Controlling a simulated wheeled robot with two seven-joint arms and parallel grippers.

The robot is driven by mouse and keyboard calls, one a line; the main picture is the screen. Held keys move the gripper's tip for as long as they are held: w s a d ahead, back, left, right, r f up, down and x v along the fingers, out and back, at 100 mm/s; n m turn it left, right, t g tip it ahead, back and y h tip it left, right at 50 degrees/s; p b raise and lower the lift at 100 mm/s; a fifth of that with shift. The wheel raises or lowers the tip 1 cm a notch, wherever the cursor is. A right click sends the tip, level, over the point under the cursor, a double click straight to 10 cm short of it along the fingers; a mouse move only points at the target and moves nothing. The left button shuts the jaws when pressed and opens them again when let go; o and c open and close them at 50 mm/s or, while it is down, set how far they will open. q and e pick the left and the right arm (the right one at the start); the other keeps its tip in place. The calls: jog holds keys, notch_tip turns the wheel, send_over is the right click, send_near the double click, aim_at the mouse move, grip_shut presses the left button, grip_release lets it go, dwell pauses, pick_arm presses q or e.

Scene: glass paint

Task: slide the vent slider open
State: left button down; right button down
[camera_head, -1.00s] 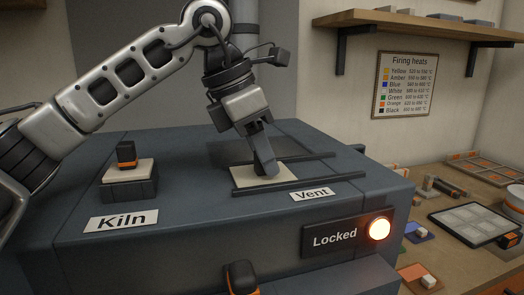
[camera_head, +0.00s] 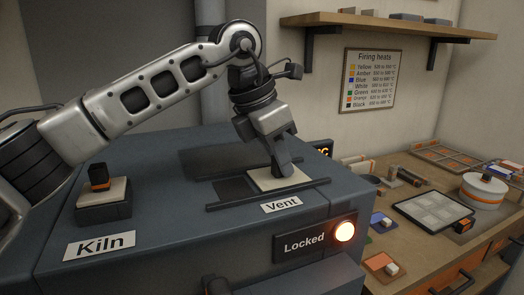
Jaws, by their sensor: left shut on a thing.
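The vent slider (camera_head: 264,182) is a pale plate between two dark rails on top of the blue-grey kiln (camera_head: 150,225), behind the "Vent" label (camera_head: 281,205). It sits toward the right part of the rails. A dark opening (camera_head: 232,189) shows to its left. My left gripper (camera_head: 282,168) points down onto the plate, shut on the slider's grip; its fingers hide the grip. My right gripper is not in view.
A "Locked" sign (camera_head: 302,243) with a lit orange lamp (camera_head: 344,232) is on the kiln's front. A switch block (camera_head: 103,213) stands on the top left. A workbench with a tray (camera_head: 436,208) and a round pot (camera_head: 484,190) is at right.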

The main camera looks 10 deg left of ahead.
pick_arm(q)
jog(key=c, duration=1.7)
grip_release()
jog(key=shift+d+r, duration=0.15)
jog(key=o, duration=0.4)
jog(key=shift+w+d, duration=0.15)
jog(key=shift+a, duration=0.2)
jog(key=b+v, duration=0.1)
jog(key=v, duration=1.4)
jog(key=shift+a+r, duration=0.1)
jog(key=shift+r, duration=0.25)
